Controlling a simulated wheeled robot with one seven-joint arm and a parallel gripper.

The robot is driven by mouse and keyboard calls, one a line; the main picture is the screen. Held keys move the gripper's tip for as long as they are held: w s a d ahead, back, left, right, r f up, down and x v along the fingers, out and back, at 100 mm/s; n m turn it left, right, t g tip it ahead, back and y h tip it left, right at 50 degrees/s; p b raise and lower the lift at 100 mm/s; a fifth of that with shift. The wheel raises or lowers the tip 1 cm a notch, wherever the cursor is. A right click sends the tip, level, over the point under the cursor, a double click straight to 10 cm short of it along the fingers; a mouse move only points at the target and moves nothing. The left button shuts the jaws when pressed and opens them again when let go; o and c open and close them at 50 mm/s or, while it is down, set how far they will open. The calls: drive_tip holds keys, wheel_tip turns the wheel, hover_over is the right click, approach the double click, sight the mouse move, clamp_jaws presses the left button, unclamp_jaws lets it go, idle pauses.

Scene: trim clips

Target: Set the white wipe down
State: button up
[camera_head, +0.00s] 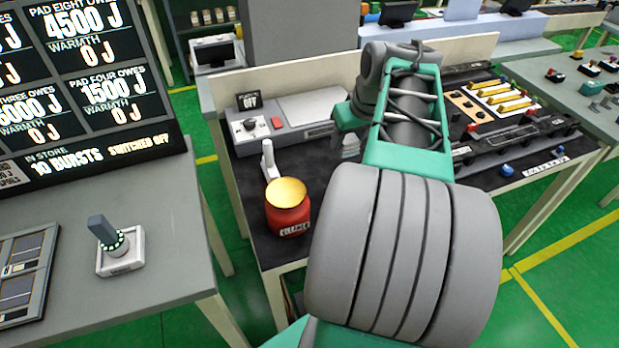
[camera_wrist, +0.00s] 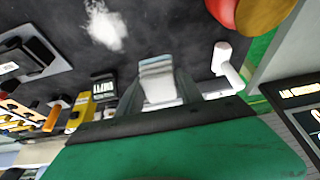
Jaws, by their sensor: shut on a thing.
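The white wipe (camera_wrist: 157,84) sits between the two fingers of my gripper (camera_wrist: 158,76), which is shut on it. In the head view a small pale part of the wipe (camera_head: 350,147) shows below my gripper (camera_head: 347,132), above the dark bench top (camera_head: 262,235). My arm hides much of the bench there. I cannot tell whether the wipe touches the surface.
A red cleaner jar (camera_head: 288,222) with a yellow top and a white upright handle (camera_head: 268,160) stand to the left. A grey machine (camera_head: 300,115) is behind. A white patch (camera_wrist: 105,25) lies on the dark surface. Clip racks (camera_head: 500,100) fill the right side.

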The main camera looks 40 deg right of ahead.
drive_tip(key=shift+s+d+f, duration=0.15)
drive_tip(key=shift+s+d, duration=0.2)
drive_tip(key=shift+d, duration=0.25)
drive_tip(key=shift+s+d+f, duration=0.1)
drive_tip(key=shift+s+d, duration=0.25)
drive_tip(key=shift+d, duration=0.25)
drive_tip(key=p, duration=0.3)
hover_over(309, 164)
drive_tip(key=s, duration=0.1)
drive_tip(key=f, duration=1.1)
drive_tip(key=shift+s+a+f, duration=0.2)
drive_tip(key=shift+a+f, duration=0.05)
drive_tip(key=shift+f, duration=0.6)
drive_tip(key=shift+f, duration=0.25)
drive_tip(key=o, duration=1.2)
drive_tip(key=shift+r, duration=0.1)
